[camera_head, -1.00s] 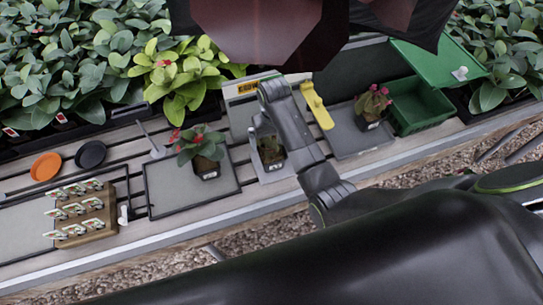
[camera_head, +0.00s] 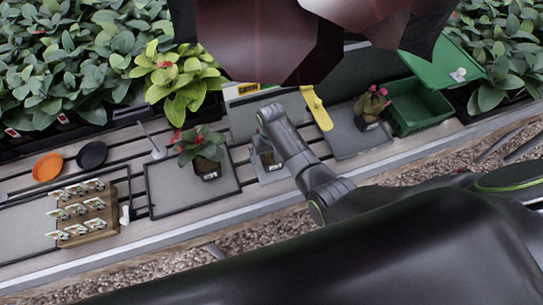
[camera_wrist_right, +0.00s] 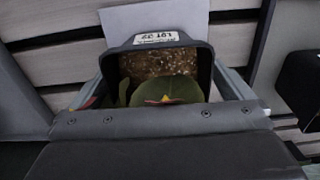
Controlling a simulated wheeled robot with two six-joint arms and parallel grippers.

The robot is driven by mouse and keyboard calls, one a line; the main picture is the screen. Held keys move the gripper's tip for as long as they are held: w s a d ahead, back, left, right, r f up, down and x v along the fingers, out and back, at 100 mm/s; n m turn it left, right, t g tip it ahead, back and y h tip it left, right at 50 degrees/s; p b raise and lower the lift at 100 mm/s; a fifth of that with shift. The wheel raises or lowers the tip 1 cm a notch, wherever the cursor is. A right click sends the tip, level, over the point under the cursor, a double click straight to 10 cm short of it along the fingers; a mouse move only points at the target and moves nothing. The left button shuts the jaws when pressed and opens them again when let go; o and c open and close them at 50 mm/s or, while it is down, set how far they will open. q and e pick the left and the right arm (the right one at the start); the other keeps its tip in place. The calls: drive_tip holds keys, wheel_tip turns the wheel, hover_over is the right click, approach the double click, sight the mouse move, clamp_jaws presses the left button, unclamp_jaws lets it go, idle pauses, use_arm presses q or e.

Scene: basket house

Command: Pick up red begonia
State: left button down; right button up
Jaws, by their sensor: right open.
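My right gripper (camera_head: 262,139) is low over a small dark pot (camera_head: 268,158) on a grey tray in the middle of the bench. In the right wrist view the open fingers of the right gripper (camera_wrist_right: 160,92) stand on either side of the square black pot (camera_wrist_right: 203,62). It holds brown soil, a green leaf and a red-yellow tip, and has a white label reading LOT 22. Whether it is the red begonia I cannot tell. A red-flowered leafy plant (camera_head: 197,146) stands on the left tray, another red-flowered plant (camera_head: 371,104) on the right tray. My left gripper is not in view.
A green crate (camera_head: 420,107) stands right of the right-hand plant. A yellow-handled tool (camera_head: 317,108) lies behind my gripper. A wooden rack (camera_head: 85,216), an orange dish (camera_head: 47,167) and a black dish (camera_head: 92,155) are at left. Dark red panels (camera_head: 265,35) cover the top middle.

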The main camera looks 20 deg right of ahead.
drive_tip(key=c, duration=1.2)
drive_tip(key=shift+r, duration=0.1)
